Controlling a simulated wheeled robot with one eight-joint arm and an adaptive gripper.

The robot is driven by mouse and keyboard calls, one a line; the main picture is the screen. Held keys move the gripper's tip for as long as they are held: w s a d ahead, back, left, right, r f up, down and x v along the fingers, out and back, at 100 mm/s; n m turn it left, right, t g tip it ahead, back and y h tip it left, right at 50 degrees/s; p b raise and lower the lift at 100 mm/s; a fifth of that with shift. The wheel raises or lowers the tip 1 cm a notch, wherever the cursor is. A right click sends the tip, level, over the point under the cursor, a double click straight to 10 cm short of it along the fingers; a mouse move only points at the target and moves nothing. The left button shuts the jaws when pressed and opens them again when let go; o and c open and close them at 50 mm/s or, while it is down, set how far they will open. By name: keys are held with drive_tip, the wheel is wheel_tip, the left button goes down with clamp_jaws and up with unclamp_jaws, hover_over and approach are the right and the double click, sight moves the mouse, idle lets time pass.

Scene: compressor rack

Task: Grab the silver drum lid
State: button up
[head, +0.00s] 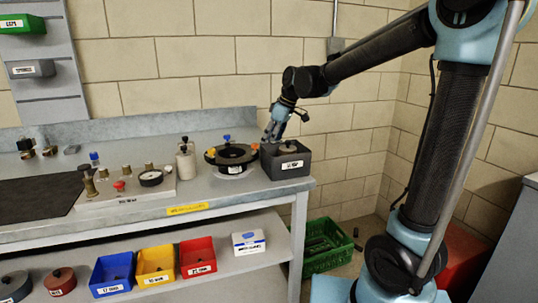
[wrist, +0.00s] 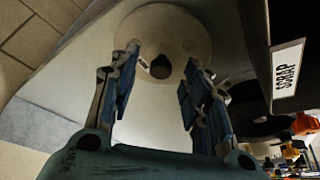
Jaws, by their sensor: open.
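A pale, silvery round lid (wrist: 160,22) with a dark central knob (wrist: 160,67) shows in the wrist view, beyond and between my fingertips. It appears to lie on the light bench top, outside the dark scrap box. My gripper (wrist: 162,62) is open around the line of the knob, with no contact visible. In the head view my gripper (head: 270,137) is low over the back of the bench, between the black-rimmed round unit and the box. I cannot pick out this lid there; the gripper or box may hide it.
The dark scrap box (head: 287,171) stands at the bench's right end with a knobbed disc (head: 291,149) inside. The black-rimmed unit (head: 231,155) with coloured knobs is beside it. A gauge board (head: 128,190) stands further left. The tiled wall (head: 220,60) is close behind.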

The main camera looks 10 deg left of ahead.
drive_tip(key=shift+a+f, duration=0.25)
drive_tip(key=shift+f, duration=0.3)
clamp_jaws()
